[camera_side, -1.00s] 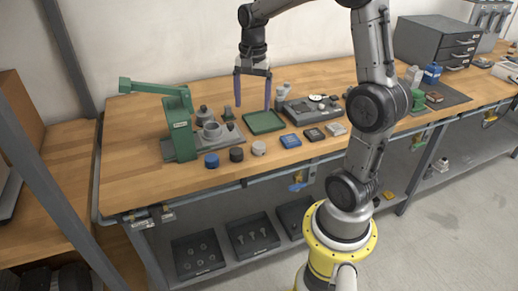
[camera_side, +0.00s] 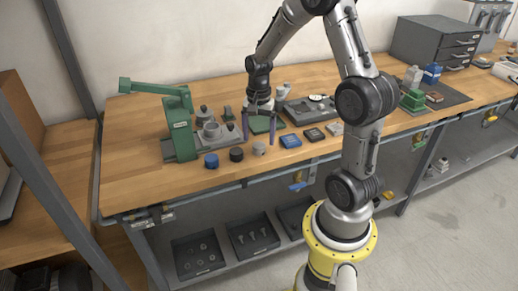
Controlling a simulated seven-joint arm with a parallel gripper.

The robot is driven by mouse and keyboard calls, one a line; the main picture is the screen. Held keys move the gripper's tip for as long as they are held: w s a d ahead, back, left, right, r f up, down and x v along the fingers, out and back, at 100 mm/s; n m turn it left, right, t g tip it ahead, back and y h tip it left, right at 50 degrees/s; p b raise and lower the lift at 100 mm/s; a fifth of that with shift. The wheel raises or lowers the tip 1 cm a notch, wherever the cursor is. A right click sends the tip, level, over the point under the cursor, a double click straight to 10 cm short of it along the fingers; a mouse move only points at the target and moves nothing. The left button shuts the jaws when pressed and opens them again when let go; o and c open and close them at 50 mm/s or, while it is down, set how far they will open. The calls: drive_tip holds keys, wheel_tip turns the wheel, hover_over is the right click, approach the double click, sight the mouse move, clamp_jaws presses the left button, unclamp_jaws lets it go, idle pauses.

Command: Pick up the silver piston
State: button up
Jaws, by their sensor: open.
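A short, light silver-grey cylinder (camera_side: 259,149), which looks like the silver piston, stands near the front edge of the wooden bench. It is at the right end of a row with a dark cylinder (camera_side: 236,154) and a blue one (camera_side: 211,160). My gripper (camera_side: 259,142) is open and points down, its two purple fingers spread apart. In this view the fingertips are just above the silver-grey cylinder, to its left and right. Nothing shows between the fingers. I cannot tell the exact height or depth gap.
A green tray (camera_side: 254,130) lies behind the gripper, partly hidden. A green press (camera_side: 180,125) stands to the left with grey parts beside it. Blue (camera_side: 290,141) and dark (camera_side: 314,134) flat blocks lie to the right. Bare bench lies at the front left.

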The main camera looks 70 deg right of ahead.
sight(259, 149)
drive_tip(key=shift+f, duration=1.45)
drive_tip(key=shift+c, duration=0.4)
clamp_jaws()
